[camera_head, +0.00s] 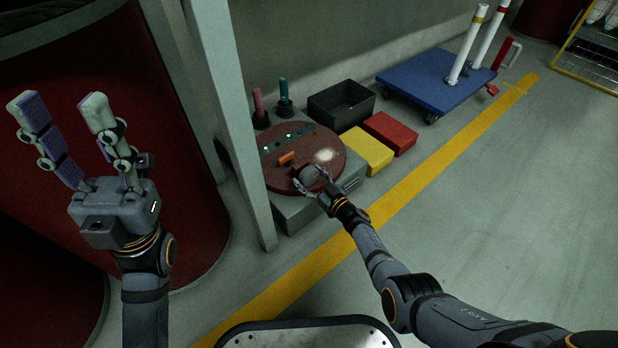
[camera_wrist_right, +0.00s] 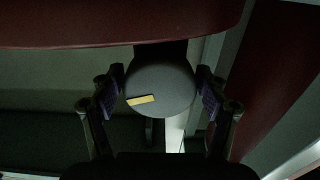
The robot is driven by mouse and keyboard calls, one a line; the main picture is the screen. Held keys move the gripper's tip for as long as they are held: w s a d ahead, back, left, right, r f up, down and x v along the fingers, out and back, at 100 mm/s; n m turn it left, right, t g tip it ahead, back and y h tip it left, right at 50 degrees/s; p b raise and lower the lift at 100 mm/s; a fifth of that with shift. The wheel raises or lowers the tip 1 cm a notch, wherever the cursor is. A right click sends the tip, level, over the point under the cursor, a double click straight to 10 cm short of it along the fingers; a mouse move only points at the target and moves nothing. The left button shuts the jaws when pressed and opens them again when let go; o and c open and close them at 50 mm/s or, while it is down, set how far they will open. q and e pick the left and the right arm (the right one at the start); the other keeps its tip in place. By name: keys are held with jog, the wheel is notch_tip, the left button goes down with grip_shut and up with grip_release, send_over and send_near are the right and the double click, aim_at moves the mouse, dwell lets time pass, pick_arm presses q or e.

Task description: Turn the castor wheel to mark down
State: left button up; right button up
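The castor wheel (camera_wrist_right: 162,78) shows as a grey disc in the right wrist view, with a yellow mark (camera_wrist_right: 142,100) on its lower left part, lying nearly level. In the head view the grey wheel (camera_head: 309,175) is small, at the near edge of a dark red round top. My right gripper (camera_head: 314,182) is at the wheel. In the right wrist view its fingers (camera_wrist_right: 160,84) stand on both sides of the disc, with narrow dark gaps; contact is hard to judge. My left gripper (camera_head: 62,110) is raised at the left, open and empty.
The round top (camera_head: 325,156) carries an orange piece (camera_head: 286,158) and green lights. Behind it are a black bin (camera_head: 341,104), yellow block (camera_head: 367,151), red block (camera_head: 390,133) and blue trolley (camera_head: 425,82). A grey post (camera_head: 232,120) stands between my arms. Floor at right is clear.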

jog(key=c, duration=0.7)
jog(key=m+p, duration=0.1)
jog(key=m, duration=0.1)
jog(key=shift+m, duration=0.4)
jog(key=shift+a+m+p, duration=0.1)
jog(key=shift+m+p, duration=0.35)
jog(key=shift+m, duration=1.55)
jog(key=o, duration=1.2)
